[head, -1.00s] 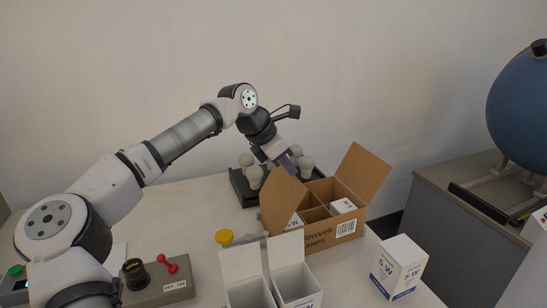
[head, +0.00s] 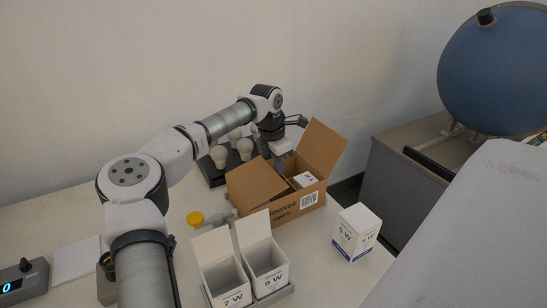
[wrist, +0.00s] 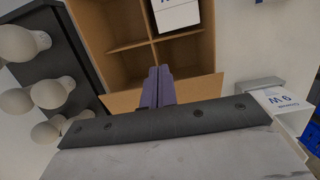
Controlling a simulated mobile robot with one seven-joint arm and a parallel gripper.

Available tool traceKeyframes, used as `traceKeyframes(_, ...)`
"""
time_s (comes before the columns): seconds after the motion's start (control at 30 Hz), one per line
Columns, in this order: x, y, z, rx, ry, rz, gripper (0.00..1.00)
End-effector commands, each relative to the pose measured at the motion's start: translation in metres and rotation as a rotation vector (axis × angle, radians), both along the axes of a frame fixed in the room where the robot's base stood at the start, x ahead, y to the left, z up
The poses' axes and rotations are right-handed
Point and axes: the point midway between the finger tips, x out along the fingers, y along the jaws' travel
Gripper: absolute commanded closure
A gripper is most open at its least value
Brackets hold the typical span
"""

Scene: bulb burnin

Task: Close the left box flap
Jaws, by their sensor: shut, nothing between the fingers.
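The open cardboard box (head: 300,205) stands on the table, with a divided interior visible in the wrist view (wrist: 120,25). Its left flap (head: 255,187) is raised at a slant and hides the left compartments in the head view. The right flap (head: 322,145) stands up and leans outward. My gripper (head: 281,162) is shut and empty, pointing down at the box behind the left flap's upper edge. In the wrist view its purple fingers (wrist: 158,88) overlap a tan flap strip (wrist: 205,88); I cannot tell whether they touch it.
A white carton (head: 304,180) sits inside the box. Bulbs (head: 219,154) stand on a black tray behind and left of it. Two open white cartons (head: 262,265) stand in front, a closed 5 W carton (head: 356,232) to the right. A yellow-topped item (head: 195,218) is at left.

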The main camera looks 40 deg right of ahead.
Motion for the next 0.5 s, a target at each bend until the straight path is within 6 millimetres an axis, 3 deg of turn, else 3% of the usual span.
traceKeyframes(0.5,-0.001,-0.006,-0.02,0.0,0.0,0.0,1.0)
